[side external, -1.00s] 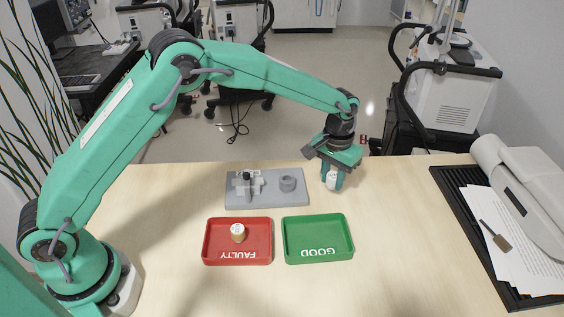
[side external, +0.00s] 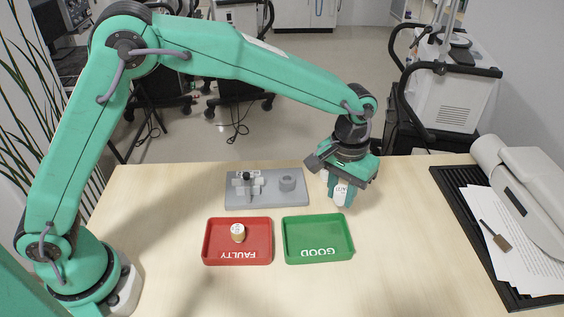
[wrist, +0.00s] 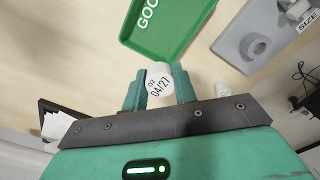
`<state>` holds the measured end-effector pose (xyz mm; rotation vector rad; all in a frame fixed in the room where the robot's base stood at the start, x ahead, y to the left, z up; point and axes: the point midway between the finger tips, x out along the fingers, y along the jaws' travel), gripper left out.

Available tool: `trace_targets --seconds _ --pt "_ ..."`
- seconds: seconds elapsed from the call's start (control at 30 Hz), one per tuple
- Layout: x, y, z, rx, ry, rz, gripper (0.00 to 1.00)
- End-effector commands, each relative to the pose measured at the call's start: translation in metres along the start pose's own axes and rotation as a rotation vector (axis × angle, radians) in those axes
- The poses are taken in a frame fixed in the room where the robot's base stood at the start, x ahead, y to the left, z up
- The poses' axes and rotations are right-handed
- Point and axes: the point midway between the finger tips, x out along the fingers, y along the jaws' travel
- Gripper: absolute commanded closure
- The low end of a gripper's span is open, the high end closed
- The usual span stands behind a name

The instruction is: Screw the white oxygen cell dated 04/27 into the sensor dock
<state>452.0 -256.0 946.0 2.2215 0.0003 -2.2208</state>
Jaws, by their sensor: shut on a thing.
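My gripper (side external: 340,196) is shut on a white oxygen cell (side external: 341,190) to the right of the grey dock plate (side external: 270,203). In the wrist view the cell (wrist: 159,82) reads "O2 04/27" and sits between the two green fingertips (wrist: 160,92). The dock plate carries a grey round socket (side external: 287,183) on its right and a clamp-like fixture (side external: 246,184) on its left. The socket (wrist: 254,46) looks empty in the wrist view. How far the cell is above the table is hard to tell.
A red FAULTY tray (side external: 209,246) holds a tan-and-white cell (side external: 238,232). The green GOOD tray (side external: 345,257) is empty. Another small white object (side external: 325,174) stands just behind my gripper. A black mat (side external: 466,235) with papers lies at right. The front table is clear.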

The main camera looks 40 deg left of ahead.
Motion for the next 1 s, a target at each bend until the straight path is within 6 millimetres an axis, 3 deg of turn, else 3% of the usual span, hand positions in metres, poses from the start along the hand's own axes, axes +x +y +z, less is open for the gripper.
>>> trace_targets --seconds 0.57,0.77,1.0 --pt "0.0 -0.006 -0.002 -0.017 0.0 0.0 0.95" --pt "-0.001 -0.036 -0.012 -0.106 -0.001 0.0 0.95" --pt "-0.004 -0.098 -0.026 -0.292 0.0 0.0 0.95"
